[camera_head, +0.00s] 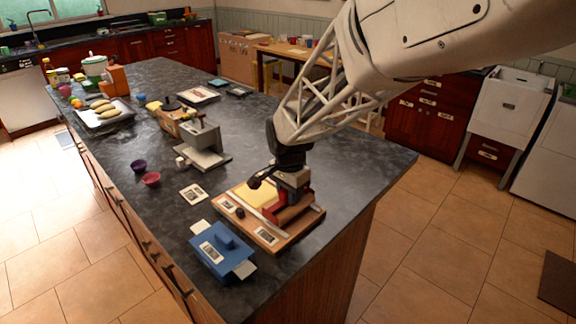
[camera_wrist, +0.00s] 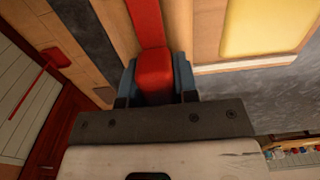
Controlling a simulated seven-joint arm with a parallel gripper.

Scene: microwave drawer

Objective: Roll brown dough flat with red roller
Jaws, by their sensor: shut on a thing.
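My gripper (camera_head: 289,190) is low over the right part of a wooden board (camera_head: 262,238) at the near end of the dark counter. In the wrist view, my gripper (camera_wrist: 155,88) is shut on a red block-like part, which I take for the red roller (camera_wrist: 153,72). A red strip runs on from it toward the top. Red also shows beside the gripper in the head view (camera_head: 270,214). A pale yellow slab (camera_head: 257,192) lies on the board, also in the wrist view (camera_wrist: 265,25). I cannot clearly make out the brown dough; a small dark lump (camera_head: 240,212) sits on the board.
A blue box-like object (camera_head: 222,252) stands just left of the board, near the counter edge. A grey device (camera_head: 205,150), purple (camera_head: 138,166) and red (camera_head: 151,179) bowls, and a tray of food (camera_head: 103,116) stand farther back.

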